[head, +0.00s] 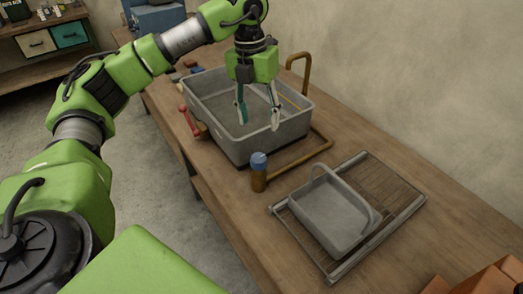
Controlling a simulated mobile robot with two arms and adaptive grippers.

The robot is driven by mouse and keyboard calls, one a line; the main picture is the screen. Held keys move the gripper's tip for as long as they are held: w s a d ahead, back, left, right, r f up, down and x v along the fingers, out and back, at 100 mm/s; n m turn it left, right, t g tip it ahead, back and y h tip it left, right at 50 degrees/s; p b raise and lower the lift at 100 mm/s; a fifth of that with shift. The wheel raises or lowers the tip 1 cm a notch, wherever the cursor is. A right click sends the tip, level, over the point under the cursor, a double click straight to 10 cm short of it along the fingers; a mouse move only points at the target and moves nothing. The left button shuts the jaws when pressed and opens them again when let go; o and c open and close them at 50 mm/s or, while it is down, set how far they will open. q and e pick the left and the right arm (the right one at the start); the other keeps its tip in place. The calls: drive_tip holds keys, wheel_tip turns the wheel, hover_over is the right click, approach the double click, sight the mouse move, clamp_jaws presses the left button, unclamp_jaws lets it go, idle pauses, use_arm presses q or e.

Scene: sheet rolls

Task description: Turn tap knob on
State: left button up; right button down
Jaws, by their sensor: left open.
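A round blue knob (259,161) sits on a short brass post at the front right corner of the sink. A brass tap pipe (318,146) runs along the counter beside the sink, and a bent brass spout (299,62) rises at the sink's back edge. The grey basin sink (286,134) stands on the wooden counter. My left gripper (258,115) points down over the sink, its two fingers spread with nothing between them. It is apart from the blue knob, farther back and above. My right gripper is not in view.
A grey tray with a handle (333,214) rests on a wire rack (384,190) at the right. A red item (187,119) is at the sink's left side. The wooden counter (240,215) is bare in front of the knob. A wall stands behind.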

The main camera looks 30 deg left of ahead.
sight(258, 158)
use_arm(q)
wheel_tip(258, 158, down, 13)
drive_tip(key=p, duration=0.2)
drive_tip(key=shift+s+f+p, duration=0.1)
drive_tip(key=shift+f+p, duration=0.1)
drive_tip(key=shift+p, duration=0.15)
drive_tip(key=c, duration=1.1)
